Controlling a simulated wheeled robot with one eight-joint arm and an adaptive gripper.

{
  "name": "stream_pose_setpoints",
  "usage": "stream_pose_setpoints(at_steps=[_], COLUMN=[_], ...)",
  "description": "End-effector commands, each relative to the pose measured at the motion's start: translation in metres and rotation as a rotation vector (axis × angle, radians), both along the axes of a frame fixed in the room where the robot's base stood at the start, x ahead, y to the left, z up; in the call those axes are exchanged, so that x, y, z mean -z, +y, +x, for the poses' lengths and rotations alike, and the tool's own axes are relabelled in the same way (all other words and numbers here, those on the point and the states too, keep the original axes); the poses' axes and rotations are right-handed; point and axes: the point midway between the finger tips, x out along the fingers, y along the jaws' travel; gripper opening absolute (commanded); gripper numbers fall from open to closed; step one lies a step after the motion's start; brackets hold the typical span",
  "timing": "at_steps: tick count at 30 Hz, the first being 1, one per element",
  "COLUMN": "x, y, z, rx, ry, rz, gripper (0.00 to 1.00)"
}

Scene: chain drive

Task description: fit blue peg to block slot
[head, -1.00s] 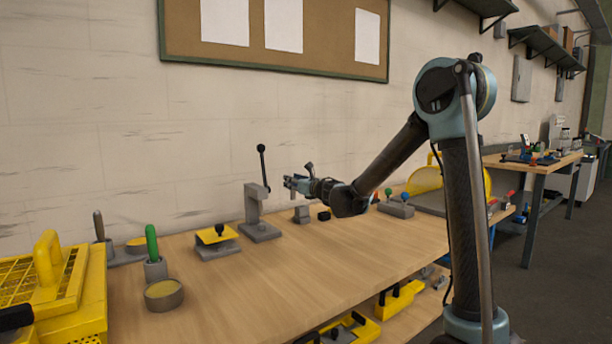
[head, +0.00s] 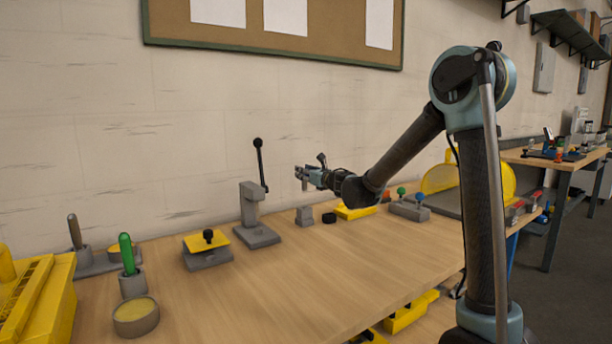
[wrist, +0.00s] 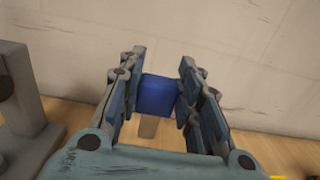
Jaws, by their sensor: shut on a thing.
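The blue peg (wrist: 157,95) sits between the two fingers of my gripper in the wrist view. My gripper (head: 303,175) is shut on it and is held in the air above the bench, near the wall. In the head view the peg is too small to make out. A small grey block (head: 304,216) stands on the bench below my gripper, clearly apart from it. A short grey-brown piece (wrist: 149,127) shows below the peg in the wrist view; I cannot tell whether it is the block. No slot can be made out.
A grey lever press (head: 255,215) stands left of the small block. A black round piece (head: 329,218) and a grey holder with coloured knobs (head: 409,210) are to the right. A yellow-topped fixture (head: 207,247) is farther left. The front of the wooden bench (head: 290,285) is clear.

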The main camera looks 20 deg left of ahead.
Motion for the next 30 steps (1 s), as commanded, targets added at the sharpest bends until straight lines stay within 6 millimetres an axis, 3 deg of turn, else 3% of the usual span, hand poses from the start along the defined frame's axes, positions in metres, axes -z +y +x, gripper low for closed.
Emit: stream_pose_setpoints(at_steps=[8,30], x=[0.006,0.056], y=[0.001,0.0], z=[-0.002,-0.002], rx=[-0.001,0.0], ry=[0.0,0.0], rz=[0.0,0.0], gripper=[0.07,0.07])
